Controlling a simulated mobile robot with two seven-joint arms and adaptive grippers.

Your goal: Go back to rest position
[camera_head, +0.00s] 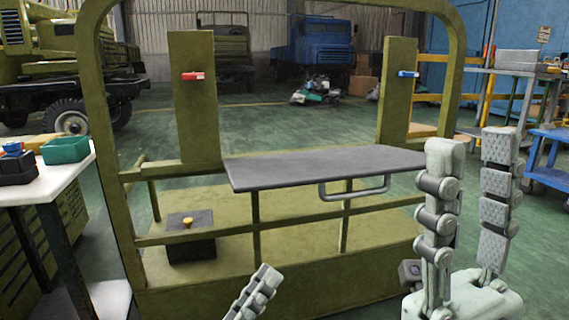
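My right gripper (473,150) is at the lower right with its two grey segmented fingers pointing up and set well apart. Nothing is between them. It is in front of the right post of the green chassis frame (100,120) and hides part of it. My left gripper (254,292) shows only as a segmented finger at the bottom edge, left of centre, in front of the frame's lower panel. The rest of it is cut off, so I cannot tell its opening.
A grey plate (320,165) with a handle (355,190) spans the frame's middle. A red clip (193,76) and a blue clip (408,74) are on the uprights. A dark box (190,240) with a yellow knob sits inside. A white table (45,185) with a green bin (66,149) stands left.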

